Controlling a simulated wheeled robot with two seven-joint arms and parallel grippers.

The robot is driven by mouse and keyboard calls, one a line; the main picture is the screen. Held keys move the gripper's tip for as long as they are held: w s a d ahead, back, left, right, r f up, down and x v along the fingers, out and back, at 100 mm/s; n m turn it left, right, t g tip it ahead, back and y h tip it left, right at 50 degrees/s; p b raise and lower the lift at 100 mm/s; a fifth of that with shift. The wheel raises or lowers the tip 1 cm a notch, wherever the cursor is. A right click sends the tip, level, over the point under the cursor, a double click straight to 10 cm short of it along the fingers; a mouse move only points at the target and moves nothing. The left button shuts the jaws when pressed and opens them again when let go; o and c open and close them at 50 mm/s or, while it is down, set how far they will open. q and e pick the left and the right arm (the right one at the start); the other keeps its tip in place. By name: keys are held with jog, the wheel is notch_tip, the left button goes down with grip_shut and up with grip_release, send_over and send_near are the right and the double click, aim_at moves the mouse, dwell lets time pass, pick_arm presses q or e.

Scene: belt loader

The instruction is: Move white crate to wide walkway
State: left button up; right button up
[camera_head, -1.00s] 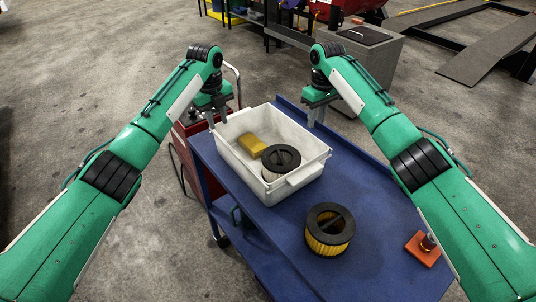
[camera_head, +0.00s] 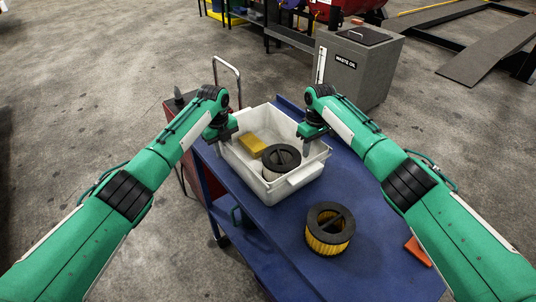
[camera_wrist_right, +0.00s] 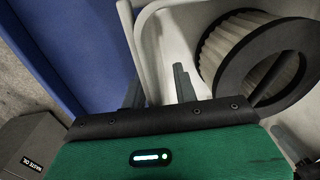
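The white crate (camera_head: 256,188) stands on the blue cart top (camera_head: 375,235). A yellow block (camera_head: 252,145) and a round filter with a black top (camera_head: 281,160) are inside it. My left gripper (camera_head: 222,146) is at the crate's left end wall; its fingertips are too hidden to tell open from shut. My right gripper (camera_head: 307,147) is at the crate's right end wall. In the right wrist view its fingers (camera_wrist_right: 158,90) are apart, one on each side of the crate wall (camera_wrist_right: 151,42), with the filter (camera_wrist_right: 255,58) just beyond.
A yellow filter with a black top (camera_head: 329,229) stands on the cart in front of the crate. An orange piece (camera_head: 418,251) lies at the cart's right, partly behind my right arm. A grey waste oil bin (camera_head: 355,70) stands behind the cart. Open concrete floor (camera_head: 100,70) lies to the left.

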pick_arm(q)
grip_shut()
pick_arm(e)
grip_shut()
pick_arm(q)
jog(key=shift+w+r, duration=0.1)
jog(key=shift+r, duration=0.05)
pick_arm(e)
jog(key=shift+w+r, duration=0.1)
jog(key=shift+r, duration=0.05)
dwell(0.8)
